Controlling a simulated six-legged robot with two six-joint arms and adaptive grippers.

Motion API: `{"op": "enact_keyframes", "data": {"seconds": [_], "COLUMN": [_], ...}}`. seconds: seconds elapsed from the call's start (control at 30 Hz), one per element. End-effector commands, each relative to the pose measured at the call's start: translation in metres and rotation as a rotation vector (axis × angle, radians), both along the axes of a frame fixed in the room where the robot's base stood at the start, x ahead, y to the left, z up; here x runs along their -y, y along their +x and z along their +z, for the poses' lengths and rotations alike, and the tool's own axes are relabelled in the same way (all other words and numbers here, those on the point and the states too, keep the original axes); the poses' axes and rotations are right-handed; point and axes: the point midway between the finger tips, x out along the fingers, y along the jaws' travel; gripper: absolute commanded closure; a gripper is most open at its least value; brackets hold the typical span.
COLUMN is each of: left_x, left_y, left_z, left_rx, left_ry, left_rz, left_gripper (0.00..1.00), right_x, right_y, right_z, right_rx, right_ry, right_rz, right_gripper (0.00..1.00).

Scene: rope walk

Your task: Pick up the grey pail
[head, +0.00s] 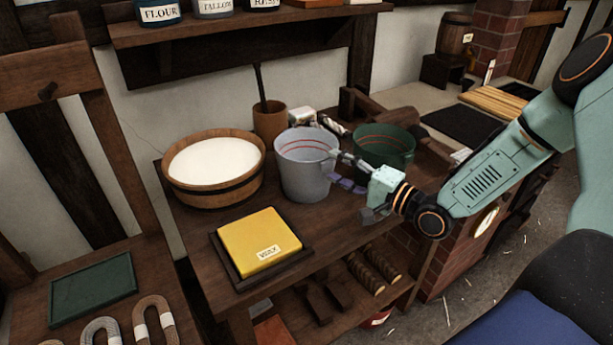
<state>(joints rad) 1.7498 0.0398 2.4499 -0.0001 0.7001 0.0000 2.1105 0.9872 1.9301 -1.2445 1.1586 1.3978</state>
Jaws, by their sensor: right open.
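The grey pail (302,179) stands upright on the wooden bench, with thin red lines round its inside. My right gripper (335,168) comes in from the right, its fingers spread open at the pail's right side. The fingertips overlap the pail's right edge in the picture; I cannot tell whether they touch it. My left gripper is not in view.
A wooden tub (213,193) of white stuff stands left of the pail, a brown pot (269,122) behind it. A green pail (385,143) stands right, behind my gripper. A yellow block (259,240) lies in front. A shelf (240,38) with jars hangs above.

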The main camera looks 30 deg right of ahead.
Motion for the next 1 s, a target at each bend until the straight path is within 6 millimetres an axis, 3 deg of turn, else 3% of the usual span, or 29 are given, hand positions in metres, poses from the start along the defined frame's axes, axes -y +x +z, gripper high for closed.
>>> {"op": "enact_keyframes", "data": {"seconds": [0.27,0.8,1.0], "left_x": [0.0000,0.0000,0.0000], "left_y": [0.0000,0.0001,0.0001], "left_z": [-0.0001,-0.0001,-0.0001], "left_rx": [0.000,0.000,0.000], "left_ry": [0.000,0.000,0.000], "left_rz": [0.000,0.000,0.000], "left_gripper": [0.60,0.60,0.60], "right_x": [-0.0005,-0.0005,-0.0003], "right_y": [0.0026,0.0023,0.0024], "right_z": [0.0005,0.0006,0.0005], "right_rx": [0.000,0.001,0.001], "right_ry": [0.000,0.000,0.000], "right_rz": [-0.001,0.000,-0.001], "right_gripper": [0.54,1.00,1.00]}}
